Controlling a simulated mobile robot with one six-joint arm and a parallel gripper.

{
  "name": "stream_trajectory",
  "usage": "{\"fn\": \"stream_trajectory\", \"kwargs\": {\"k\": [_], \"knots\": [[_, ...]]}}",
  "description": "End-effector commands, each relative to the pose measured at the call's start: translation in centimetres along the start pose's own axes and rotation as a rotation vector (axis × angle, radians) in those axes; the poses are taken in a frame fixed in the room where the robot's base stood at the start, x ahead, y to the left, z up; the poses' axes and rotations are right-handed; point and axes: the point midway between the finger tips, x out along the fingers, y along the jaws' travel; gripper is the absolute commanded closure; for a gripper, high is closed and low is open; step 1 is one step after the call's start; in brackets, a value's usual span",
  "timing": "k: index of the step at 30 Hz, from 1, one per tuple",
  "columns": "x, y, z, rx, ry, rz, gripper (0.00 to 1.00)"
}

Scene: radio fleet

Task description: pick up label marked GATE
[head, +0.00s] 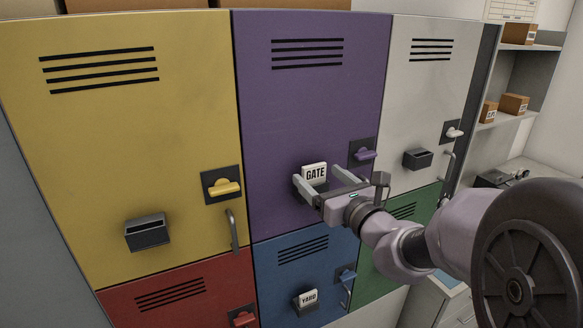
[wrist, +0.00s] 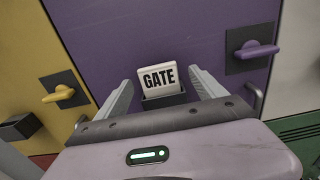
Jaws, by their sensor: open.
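The white label marked GATE (head: 314,174) stands upright in a small dark holder on the purple locker door (head: 310,110). In the wrist view the label (wrist: 159,79) sits centred between my fingers, its lower edge inside the dark holder (wrist: 163,99). My gripper (head: 324,183) is open, with one finger to each side of the label. The fingers look apart from the label; I cannot tell how far their tips are from the door.
A YARD label (head: 309,298) sits in a holder on the blue door (head: 300,262) below. The yellow door's holder (head: 148,232) looks empty. A purple latch (head: 364,154) juts out right of the GATE label. Shelves with boxes (head: 514,103) stand at right.

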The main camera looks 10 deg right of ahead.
Motion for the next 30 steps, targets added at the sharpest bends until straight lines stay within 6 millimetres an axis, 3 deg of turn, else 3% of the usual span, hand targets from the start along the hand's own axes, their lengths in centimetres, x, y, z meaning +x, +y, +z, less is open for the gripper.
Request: {"fn": "stream_trajectory", "kwargs": {"k": [3, 9, 19, 26, 30], "knots": [[1.1, 0.1, 0.0, 0.0, 0.001, 0.001, 0.2], [1.1, 0.0, 0.0, -0.001, 0.0, 0.0, 0.22], [1.1, 0.0, -0.1, -0.001, 0.001, 0.001, 0.85], [1.1, 0.0, 0.3, -0.002, 0.001, 0.001, 0.85], [1.1, 0.0, 3.5, -0.006, -0.004, 0.001, 0.85]]}}
